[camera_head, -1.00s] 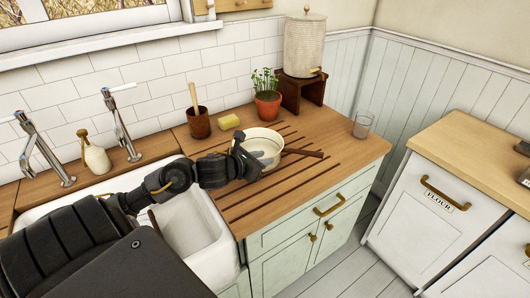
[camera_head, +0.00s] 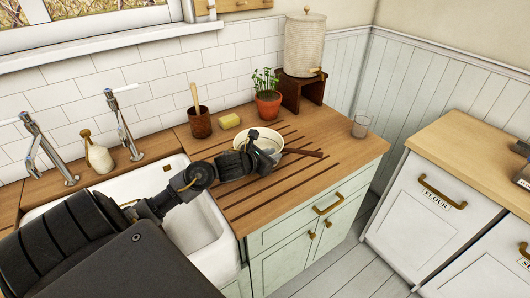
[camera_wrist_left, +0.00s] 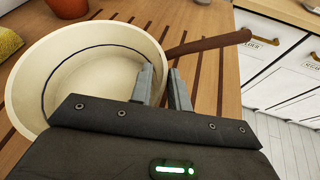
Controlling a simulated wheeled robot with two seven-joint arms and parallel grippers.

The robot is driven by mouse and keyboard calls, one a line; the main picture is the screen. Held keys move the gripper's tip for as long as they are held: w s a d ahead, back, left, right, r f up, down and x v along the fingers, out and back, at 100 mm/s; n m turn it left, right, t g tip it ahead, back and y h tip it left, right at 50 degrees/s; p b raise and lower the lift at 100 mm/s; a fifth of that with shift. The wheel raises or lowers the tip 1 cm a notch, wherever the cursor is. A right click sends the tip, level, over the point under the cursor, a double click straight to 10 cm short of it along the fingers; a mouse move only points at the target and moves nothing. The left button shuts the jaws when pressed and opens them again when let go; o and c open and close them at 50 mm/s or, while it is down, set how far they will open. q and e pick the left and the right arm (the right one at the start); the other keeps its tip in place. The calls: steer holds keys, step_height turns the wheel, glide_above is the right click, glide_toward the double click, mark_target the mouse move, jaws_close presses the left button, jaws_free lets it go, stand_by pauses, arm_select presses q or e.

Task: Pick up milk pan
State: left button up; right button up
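The milk pan (camera_head: 259,134), cream inside with a dark line below its rim and a brown handle (camera_head: 305,152), stands on the grooved wooden draining board. It fills the upper left of the left wrist view (camera_wrist_left: 75,75), its handle pointing right. My left gripper (camera_head: 272,156) is at the pan's near side, close to the handle. In the left wrist view its two fingers (camera_wrist_left: 161,82) are apart, one over the inside of the pan and one outside, with the rim between them. Whether they touch the wall is unclear. My right gripper is not in view.
Behind the pan are a yellow sponge (camera_head: 229,121), a brown pot with a brush (camera_head: 199,122) and a potted plant (camera_head: 268,104). A glass (camera_head: 361,125) stands at the right. The white sink (camera_head: 205,222) lies left of the board.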

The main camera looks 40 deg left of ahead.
arm_select(q)
jaws_close()
steer(key=shift+r+b, duration=0.3)
steer(key=shift+r, duration=0.35)
steer(key=s+d+r+p, duration=0.6)
steer(key=s+d+r, duration=0.2)
steer(key=d+r, duration=0.3)
steer(key=shift+s+r, duration=0.2)
steer(key=shift+r, duration=0.2)
